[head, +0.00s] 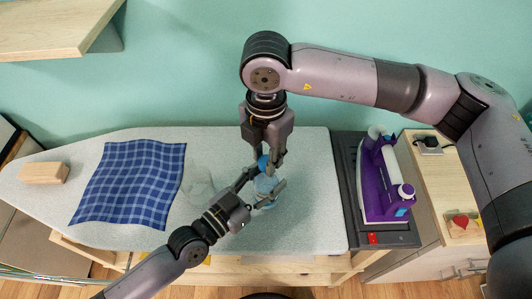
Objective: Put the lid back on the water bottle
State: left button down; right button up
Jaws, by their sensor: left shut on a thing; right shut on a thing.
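The water bottle (266,187) is a pale blue, see-through bottle standing near the right part of the ironing board. My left gripper (264,191) is shut around its body from the lower left and hides part of it. The blue lid (263,162) is at the top of the bottle, between the fingers of my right gripper (265,164), which points down and is shut on it. The lid and the bottle's top look very close together. Whether the lid is seated on the neck cannot be told, because the fingers cover the join.
A pale ironing board (305,215) carries a blue checked cloth (132,183), a wooden block (43,173) and a faint clear object (198,186) left of the bottle. A purple iron (383,180) stands on a dark panel at right. A wooden shelf (50,28) juts out upper left.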

jog(key=shift+m, duration=1.2)
jog(key=o, duration=0.8)
pick_arm(q)
jog(key=shift+f, duration=0.1)
pick_arm(e)
notch_tip(320, 180, up, 12)
jog(key=shift+r, duration=0.1)
pick_arm(q)
jog(key=c, duration=0.7)
grip_release()
